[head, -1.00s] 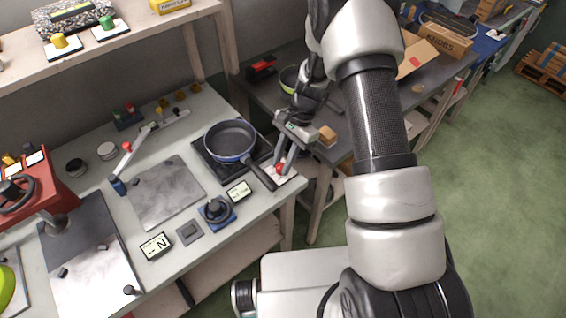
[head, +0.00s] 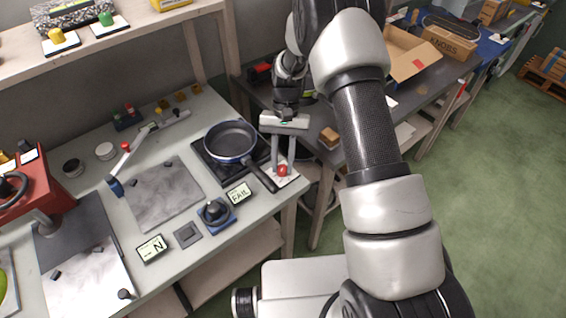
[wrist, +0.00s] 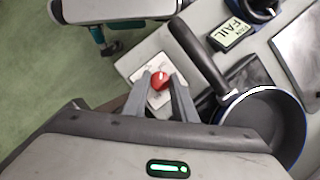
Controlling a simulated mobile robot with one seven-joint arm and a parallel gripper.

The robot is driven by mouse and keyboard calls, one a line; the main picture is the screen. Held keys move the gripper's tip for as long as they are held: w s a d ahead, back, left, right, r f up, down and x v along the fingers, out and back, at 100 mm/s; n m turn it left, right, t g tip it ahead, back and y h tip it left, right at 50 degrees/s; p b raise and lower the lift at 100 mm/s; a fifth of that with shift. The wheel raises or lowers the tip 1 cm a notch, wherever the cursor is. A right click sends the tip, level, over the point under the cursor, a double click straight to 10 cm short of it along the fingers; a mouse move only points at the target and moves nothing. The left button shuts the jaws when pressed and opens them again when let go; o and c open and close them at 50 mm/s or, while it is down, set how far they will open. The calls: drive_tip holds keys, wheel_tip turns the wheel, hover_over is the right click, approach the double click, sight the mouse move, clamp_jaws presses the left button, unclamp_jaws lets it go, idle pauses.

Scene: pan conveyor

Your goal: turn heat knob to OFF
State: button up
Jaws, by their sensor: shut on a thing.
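The heat knob (head: 283,171) is a small red knob with a pale pointer line, on a white plate (head: 291,181) at the bench's front right corner. It also shows in the wrist view (wrist: 160,80). My gripper (head: 282,167) points down over it from behind, its two grey fingers on either side of the knob and shut on it. In the wrist view my gripper (wrist: 159,86) has the knob between its fingertips. The plate's markings are too small to read.
A blue-rimmed frying pan (head: 231,139) sits on a black burner (head: 205,165) just left of my gripper, its handle reaching close to the knob plate. A display (head: 239,193) reads FAIL. A black knob on a blue base (head: 216,213) stands nearby.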

idle(0.4)
drive_tip(key=o, duration=1)
drive_tip(key=shift+o, duration=0.2)
drive_tip(key=v, duration=1.7)
drive_tip(key=shift+r, duration=0.25)
drive_tip(key=shift+w+a, duration=0.1)
